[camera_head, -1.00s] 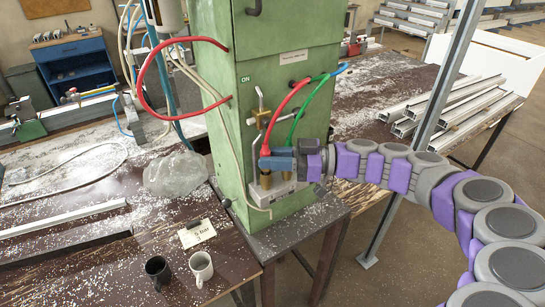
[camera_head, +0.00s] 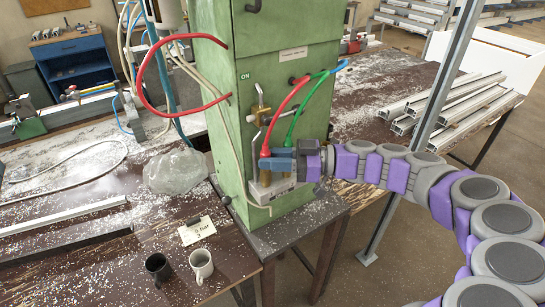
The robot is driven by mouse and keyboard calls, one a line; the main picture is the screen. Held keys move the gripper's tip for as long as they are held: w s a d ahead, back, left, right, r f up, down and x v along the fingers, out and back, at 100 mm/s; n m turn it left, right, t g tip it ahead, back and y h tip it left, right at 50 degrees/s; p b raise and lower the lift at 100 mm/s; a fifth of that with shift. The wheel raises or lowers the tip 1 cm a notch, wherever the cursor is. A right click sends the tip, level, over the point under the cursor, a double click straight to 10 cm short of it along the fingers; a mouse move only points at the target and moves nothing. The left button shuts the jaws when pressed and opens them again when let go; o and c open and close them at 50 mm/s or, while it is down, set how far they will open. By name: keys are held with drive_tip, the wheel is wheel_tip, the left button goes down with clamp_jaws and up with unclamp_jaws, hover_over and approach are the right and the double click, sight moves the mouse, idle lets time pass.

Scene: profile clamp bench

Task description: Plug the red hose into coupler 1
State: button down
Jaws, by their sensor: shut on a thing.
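The red hose (camera_head: 285,112) comes out of the front of the green cabinet and curves down to the left. Its lower end is at the blue fingers of my gripper (camera_head: 271,162), which are shut on it. Brass couplers (camera_head: 265,177) stand on a light block (camera_head: 270,192) low on the cabinet front, just below the fingers. The fingers hide the hose tip and part of the couplers, so I cannot tell which coupler it is over or whether it is seated. The green hose (camera_head: 304,106) runs down behind the fingers to the right of the red hose.
The green cabinet (camera_head: 227,135) stands behind the couplers. A brass valve with a handle (camera_head: 259,112) is close above the fingers. Another red hose (camera_head: 142,75) loops at the left. Two mugs (camera_head: 201,265) and a "5 bar" card (camera_head: 197,231) are on the table. A grey post (camera_head: 414,150) stands right.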

drive_tip(key=shift+f, duration=0.1)
drive_tip(key=c, duration=0.9)
unclamp_jaws()
drive_tip(key=shift+s, duration=0.1)
drive_tip(key=shift+d, duration=0.15)
drive_tip(key=shift+d, duration=4.45)
